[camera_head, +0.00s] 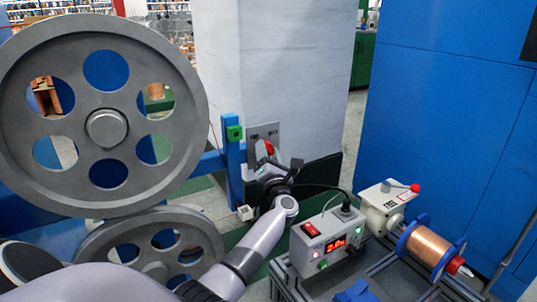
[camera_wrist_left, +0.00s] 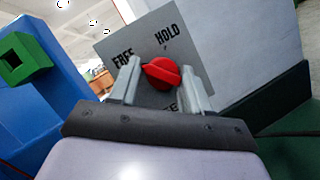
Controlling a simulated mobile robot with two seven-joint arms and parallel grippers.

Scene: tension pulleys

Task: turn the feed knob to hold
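The feed knob is red and sits on a grey plate. In the left wrist view the knob (camera_wrist_left: 162,74) has its narrow end towards the left, near the word FREE; HOLD is printed at the upper right of the plate (camera_wrist_left: 195,48). In the head view the knob (camera_head: 269,147) shows as a small red spot. My right gripper is not in view.
A large grey wheel (camera_head: 60,60) and a smaller one (camera_head: 205,233) stand at the left. A control box (camera_head: 312,247) with a red display and a copper wire spool (camera_head: 428,247) are at the lower right. A blue post (camera_head: 232,185) with a green piece stands left of the plate.

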